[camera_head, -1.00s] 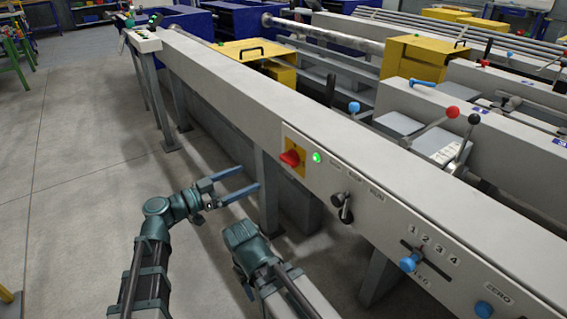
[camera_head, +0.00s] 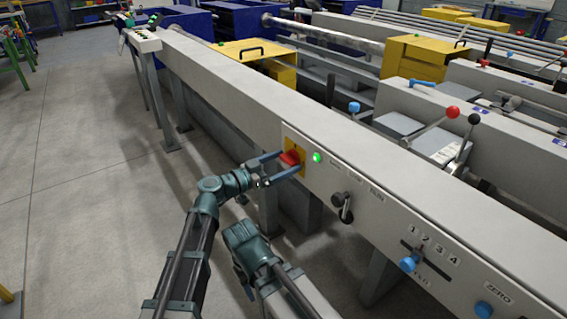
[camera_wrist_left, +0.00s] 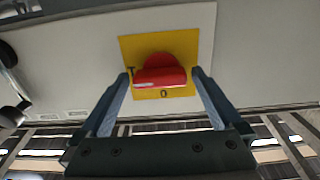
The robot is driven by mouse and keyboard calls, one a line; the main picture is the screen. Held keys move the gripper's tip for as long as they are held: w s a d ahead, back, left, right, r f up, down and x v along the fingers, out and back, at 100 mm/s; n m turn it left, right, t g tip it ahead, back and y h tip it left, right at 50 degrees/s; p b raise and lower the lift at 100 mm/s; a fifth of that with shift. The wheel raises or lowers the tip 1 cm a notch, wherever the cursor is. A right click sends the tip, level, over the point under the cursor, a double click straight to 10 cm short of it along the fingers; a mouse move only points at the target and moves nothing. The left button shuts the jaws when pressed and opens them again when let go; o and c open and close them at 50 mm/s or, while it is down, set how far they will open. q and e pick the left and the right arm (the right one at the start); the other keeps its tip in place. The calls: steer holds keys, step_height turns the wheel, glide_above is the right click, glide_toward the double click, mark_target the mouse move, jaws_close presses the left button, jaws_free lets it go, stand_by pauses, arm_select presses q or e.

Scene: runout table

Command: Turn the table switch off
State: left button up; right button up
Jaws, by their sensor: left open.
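The table switch (camera_head: 290,157) is a red rotary knob on a yellow plate, on the front face of the long grey table. In the left wrist view the red knob (camera_wrist_left: 160,72) sits on its yellow plate (camera_wrist_left: 130,50), with a small "0" mark by the knob. My left gripper (camera_head: 285,163) is open, its two fingers on either side of the knob. In the wrist view its fingertips (camera_wrist_left: 160,76) flank the knob with gaps; I cannot tell if either touches. A green lamp (camera_head: 317,157) beside the switch is lit. My right gripper's fingers do not show clearly.
Right of the switch on the same panel are a black lever knob (camera_head: 342,205), a blue slider knob (camera_head: 408,264) and a blue button (camera_head: 484,309). Yellow boxes (camera_head: 255,65) stand behind the table.

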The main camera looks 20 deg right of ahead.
arm_select(q)
steer(key=c, duration=1.2)
steer(key=shift+n, duration=0.3)
steer(key=n, duration=0.3)
steer(key=shift+n, duration=0.4)
steer(key=n, duration=0.4)
steer(key=shift+n, duration=0.3)
steer(key=n, duration=0.4)
steer(key=shift+r, duration=0.1)
steer(key=shift+w+n, duration=0.1)
steer(key=shift+n, duration=2.3)
